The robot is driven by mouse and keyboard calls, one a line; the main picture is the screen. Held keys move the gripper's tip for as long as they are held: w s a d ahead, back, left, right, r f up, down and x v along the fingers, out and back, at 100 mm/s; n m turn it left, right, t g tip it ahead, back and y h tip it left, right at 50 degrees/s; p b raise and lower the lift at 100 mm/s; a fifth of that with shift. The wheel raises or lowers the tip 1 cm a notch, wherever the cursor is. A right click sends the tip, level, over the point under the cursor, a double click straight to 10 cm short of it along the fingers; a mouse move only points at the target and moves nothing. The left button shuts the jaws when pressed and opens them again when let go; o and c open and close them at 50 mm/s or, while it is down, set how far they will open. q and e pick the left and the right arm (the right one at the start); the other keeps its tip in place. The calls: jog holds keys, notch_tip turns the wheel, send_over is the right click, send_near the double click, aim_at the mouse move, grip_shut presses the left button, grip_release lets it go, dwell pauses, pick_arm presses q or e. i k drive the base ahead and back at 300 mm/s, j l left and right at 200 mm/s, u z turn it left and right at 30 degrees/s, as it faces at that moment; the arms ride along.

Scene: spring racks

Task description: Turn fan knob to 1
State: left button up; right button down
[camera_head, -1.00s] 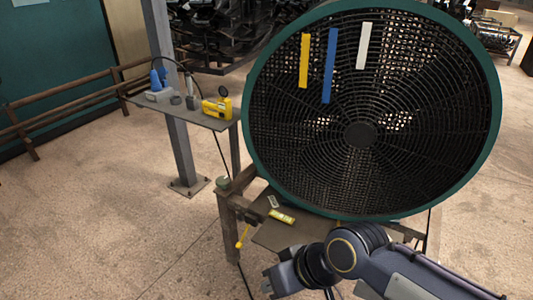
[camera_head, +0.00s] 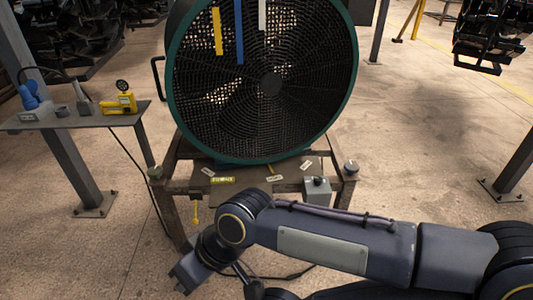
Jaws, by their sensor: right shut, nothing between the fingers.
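The large fan (camera_head: 270,85) has a round green rim and a dark mesh grille, and stands on a rusty metal stand (camera_head: 178,215). A dark round knob (camera_head: 351,167) sits on the stand's right corner post. A small grey box (camera_head: 317,192) with a dark knob-like top is at the stand's front right. Small white tags lie on the stand's top; their numbers are too small to read. My right gripper (camera_head: 182,278) is shut and empty, low in front of the stand's left side, apart from the knobs. My left gripper is out of view.
A side table (camera_head: 85,118) at left holds a yellow gauge (camera_head: 118,104) and a blue tool (camera_head: 30,92). A yellow-handled valve (camera_head: 196,208) hangs at the stand's left front. Steel posts stand at left and right. Open floor lies right of the fan.

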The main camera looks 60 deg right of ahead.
aim_at(318, 179)
jog(key=z, duration=2.05)
jog(key=i+l+u, duration=0.45)
jog(key=i+l, duration=0.2)
jog(key=i, duration=0.2)
